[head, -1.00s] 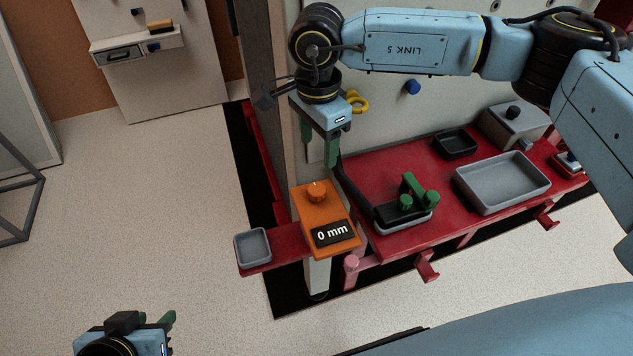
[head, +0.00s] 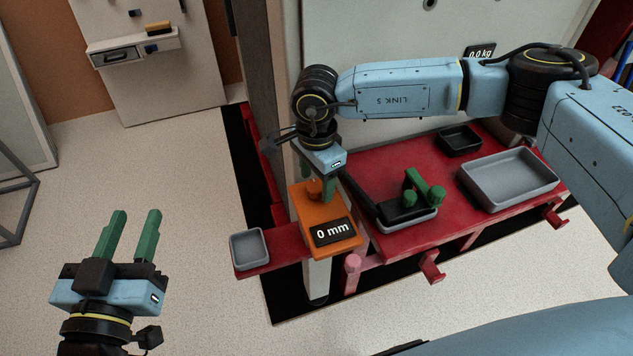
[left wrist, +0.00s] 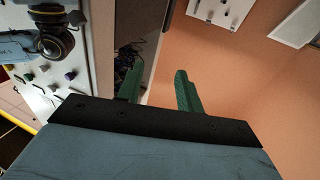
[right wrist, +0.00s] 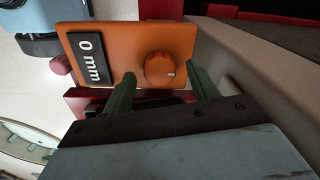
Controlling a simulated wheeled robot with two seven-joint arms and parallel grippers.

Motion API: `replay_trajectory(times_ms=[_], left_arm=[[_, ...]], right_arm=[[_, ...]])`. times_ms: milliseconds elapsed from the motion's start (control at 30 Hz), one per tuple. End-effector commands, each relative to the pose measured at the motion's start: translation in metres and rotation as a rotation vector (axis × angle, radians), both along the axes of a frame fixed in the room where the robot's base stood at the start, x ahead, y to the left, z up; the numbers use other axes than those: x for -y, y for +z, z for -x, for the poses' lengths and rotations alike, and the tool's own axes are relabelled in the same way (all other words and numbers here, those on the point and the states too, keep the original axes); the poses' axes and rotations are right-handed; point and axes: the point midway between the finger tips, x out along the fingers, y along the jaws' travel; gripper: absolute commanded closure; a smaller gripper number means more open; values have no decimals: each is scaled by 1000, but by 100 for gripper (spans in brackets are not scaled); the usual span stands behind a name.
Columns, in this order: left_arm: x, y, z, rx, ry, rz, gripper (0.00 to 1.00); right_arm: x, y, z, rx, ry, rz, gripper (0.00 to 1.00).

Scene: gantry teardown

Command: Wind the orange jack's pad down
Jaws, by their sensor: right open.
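The orange jack (head: 334,211) stands at the red bench's left end, its display (head: 332,232) reading "0 mm". Its round orange knob (right wrist: 160,69) shows in the right wrist view, partly hidden by my gripper in the head view. My right gripper (right wrist: 155,82) is open, with a green finger on either side of the knob; I cannot tell whether they touch it. The jack's pad cannot be made out. My left gripper (head: 129,235) is open and empty over the floor at lower left. Its fingers also show in the left wrist view (left wrist: 158,88).
A small grey tray (head: 248,249) sits on a red shelf left of the jack.

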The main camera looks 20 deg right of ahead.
Motion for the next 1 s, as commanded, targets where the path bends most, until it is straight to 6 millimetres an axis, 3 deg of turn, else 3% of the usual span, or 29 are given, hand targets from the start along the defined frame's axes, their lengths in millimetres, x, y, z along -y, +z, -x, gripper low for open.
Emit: replay_trajectory(times_ms=[467, 800, 1000], left_arm=[[2, 12, 1, 69, -4, 22, 64], [2, 12, 1, 68, -4, 20, 64], [2, 11, 0, 61, -4, 19, 64]], right_arm=[[0, -8, 0, 0, 0, 1, 41], [0, -7, 0, 0, 0, 0, 84], [0, -7, 0, 0, -11, 0, 86]])
